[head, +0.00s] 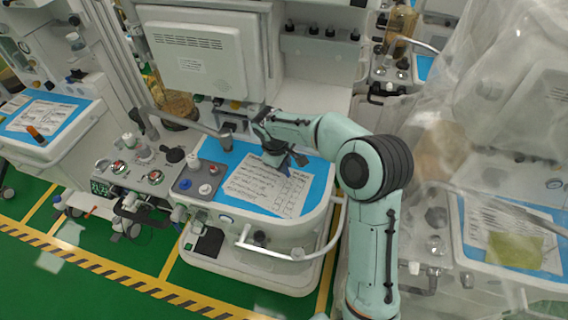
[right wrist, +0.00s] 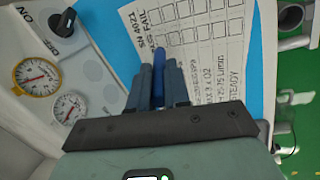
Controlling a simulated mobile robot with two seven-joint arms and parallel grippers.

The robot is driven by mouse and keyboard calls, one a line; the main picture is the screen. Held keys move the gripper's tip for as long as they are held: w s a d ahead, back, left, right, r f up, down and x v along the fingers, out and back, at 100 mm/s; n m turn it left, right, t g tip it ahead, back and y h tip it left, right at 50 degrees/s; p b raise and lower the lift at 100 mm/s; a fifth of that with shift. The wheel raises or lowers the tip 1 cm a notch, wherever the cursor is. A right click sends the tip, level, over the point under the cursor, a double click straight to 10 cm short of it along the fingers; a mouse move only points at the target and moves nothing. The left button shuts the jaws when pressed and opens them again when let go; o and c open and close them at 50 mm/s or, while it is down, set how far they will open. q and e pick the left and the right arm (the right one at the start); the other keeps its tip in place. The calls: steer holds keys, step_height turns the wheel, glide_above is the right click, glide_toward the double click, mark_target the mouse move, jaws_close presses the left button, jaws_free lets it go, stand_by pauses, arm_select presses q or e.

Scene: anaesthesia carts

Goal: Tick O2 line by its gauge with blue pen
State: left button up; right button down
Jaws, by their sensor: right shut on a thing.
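The checklist sheet (head: 255,188) lies on the blue top (head: 317,195) of the middle cart. In the right wrist view the sheet (right wrist: 215,55) shows rows of empty boxes and printed lines, partly hidden by my fingers. My right gripper (head: 277,158) is over the sheet's upper part. It is shut on the blue pen (right wrist: 159,70), which points at the sheet between the fingers. I cannot tell whether the tip touches the paper. A yellow-rimmed gauge (right wrist: 36,76) and a smaller pale-rimmed gauge (right wrist: 68,107) are at the left of the wrist view. My left gripper is not in view.
Left of the sheet are a panel with knobs and gauges (head: 119,168) and a grey metal arm (head: 180,122). A white rail (head: 270,252) runs along the cart's front. Another cart with a sheet (head: 45,116) stands at left. A plastic-draped cart (head: 500,225) stands at right.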

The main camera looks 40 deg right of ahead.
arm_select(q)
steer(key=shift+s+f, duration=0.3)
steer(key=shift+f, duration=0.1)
arm_select(e)
steer(key=shift+f, duration=0.65)
stand_by(0.4)
arm_select(q)
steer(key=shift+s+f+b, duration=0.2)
steer(key=shift+b, duration=0.25)
arm_select(e)
steer(key=shift+s+d, duration=0.2)
steer(key=shift+s, duration=0.25)
stand_by(0.6)
steer(key=shift+w+r+p, duration=0.1)
steer(key=shift+r+p, duration=0.55)
steer(key=shift+r, duration=0.65)
steer(key=shift+r+p, duration=0.95)
steer(key=shift+r, duration=1.3)
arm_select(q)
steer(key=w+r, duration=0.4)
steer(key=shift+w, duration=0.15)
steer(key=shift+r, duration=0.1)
